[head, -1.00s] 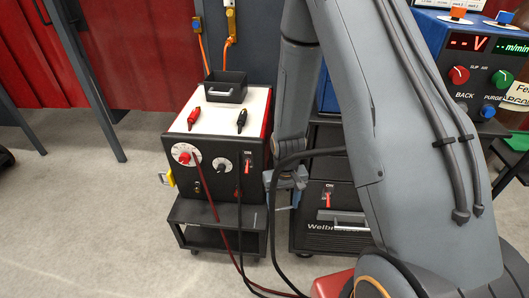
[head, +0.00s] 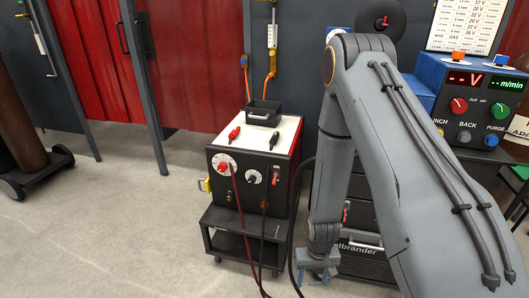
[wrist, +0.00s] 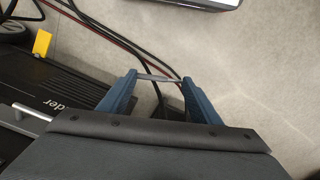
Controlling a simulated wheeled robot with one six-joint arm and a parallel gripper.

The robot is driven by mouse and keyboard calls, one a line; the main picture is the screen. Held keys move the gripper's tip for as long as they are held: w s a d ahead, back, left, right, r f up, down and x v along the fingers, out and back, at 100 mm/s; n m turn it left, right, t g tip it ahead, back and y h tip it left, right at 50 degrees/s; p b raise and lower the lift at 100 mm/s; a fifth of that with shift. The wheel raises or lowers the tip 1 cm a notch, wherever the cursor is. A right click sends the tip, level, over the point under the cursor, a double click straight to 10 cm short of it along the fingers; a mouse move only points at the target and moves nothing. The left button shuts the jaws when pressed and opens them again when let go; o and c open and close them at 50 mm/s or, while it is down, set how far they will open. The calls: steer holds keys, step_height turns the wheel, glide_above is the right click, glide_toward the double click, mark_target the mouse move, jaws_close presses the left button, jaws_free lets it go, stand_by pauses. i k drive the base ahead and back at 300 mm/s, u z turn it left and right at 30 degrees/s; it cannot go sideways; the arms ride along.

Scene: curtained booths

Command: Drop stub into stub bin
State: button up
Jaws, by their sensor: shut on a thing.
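My gripper (wrist: 160,84) is shut on the stub (wrist: 158,78), a short thin grey rod spanning its two blue fingertips in the wrist view. In the head view my gripper (head: 318,272) hangs low, right of the cart and in front of the black welder cabinet. The stub is too small to make out there. A small open black box (head: 264,118) with a handle stands at the back of the white-topped machine. I see no label on it, so I cannot tell whether it is the stub bin. My gripper is below and right of it.
The machine (head: 228,192) has red and black clamps on top and cables running down its front to the floor. A welder cabinet (head: 362,262) stands at the right, with a blue control unit (head: 470,105) behind my arm. Open floor (head: 120,220) lies at the left.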

mark_target(263, 122)
steer(key=k, duration=0.4)
steer(key=u, duration=1.35)
steer(key=i, duration=6.1)
steer(key=z, duration=3.2)
